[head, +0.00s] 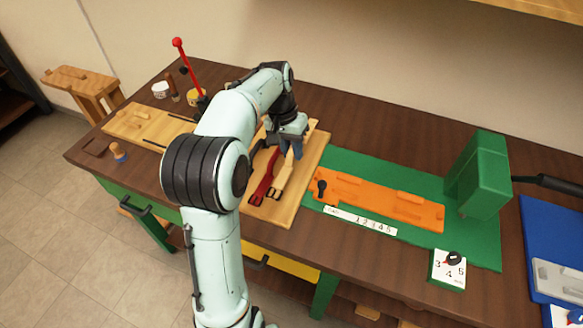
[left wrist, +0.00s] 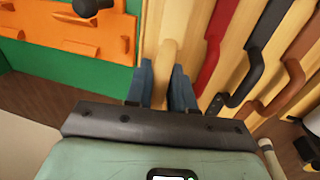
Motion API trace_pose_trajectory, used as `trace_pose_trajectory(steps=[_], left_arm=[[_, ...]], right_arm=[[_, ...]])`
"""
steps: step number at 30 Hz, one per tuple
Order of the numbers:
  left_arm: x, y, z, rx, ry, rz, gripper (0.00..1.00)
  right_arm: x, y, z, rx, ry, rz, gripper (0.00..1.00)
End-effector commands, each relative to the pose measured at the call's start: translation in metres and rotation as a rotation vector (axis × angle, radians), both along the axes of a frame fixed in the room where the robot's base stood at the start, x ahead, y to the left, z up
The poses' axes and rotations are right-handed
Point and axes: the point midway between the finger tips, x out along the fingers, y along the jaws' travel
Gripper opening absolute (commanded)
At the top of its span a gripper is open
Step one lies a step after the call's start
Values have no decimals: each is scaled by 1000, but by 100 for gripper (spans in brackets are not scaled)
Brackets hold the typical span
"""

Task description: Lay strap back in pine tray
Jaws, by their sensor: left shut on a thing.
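The pine tray (head: 313,165) lies on the bench, left of the green mat. My left gripper (head: 291,150) is over the tray, with blue fingers shut on a pale tan strap (head: 283,178). The tan strap also shows between the fingers (left wrist: 163,90) in the left wrist view (left wrist: 166,55). Its buckle end points toward the bench's front edge. I cannot tell whether it touches the tray floor. A red strap (head: 263,176) lies beside it in the tray, also in the left wrist view (left wrist: 218,45). My arm hides part of the tray. My right gripper is not in view.
A black strap (left wrist: 262,50) and a brown strap (left wrist: 291,92) lie beyond the red one. An orange fixture (head: 375,200) with a black knob sits on the green mat (head: 345,163), close right of the tray. A green press (head: 478,175) stands at the mat's right end.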

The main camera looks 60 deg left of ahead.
Motion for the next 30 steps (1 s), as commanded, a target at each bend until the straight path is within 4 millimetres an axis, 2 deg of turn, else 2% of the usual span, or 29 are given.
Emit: trace_pose_trajectory(steps=[1,7,15,28,29,30], left_arm=[[-1,0,-10,-1,2,2,0],[0,0,-26,-1,1,-1,0],[0,0,-62,-1,1,-1,0],[0,0,-68,1,-1,-2,0],[0,0,-67,1,-1,-2,33],[0,0,-67,1,-1,-2,46]], right_arm=[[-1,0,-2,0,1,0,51],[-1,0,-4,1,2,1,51],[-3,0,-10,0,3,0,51],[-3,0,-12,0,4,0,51],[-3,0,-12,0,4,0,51],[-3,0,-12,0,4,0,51]])
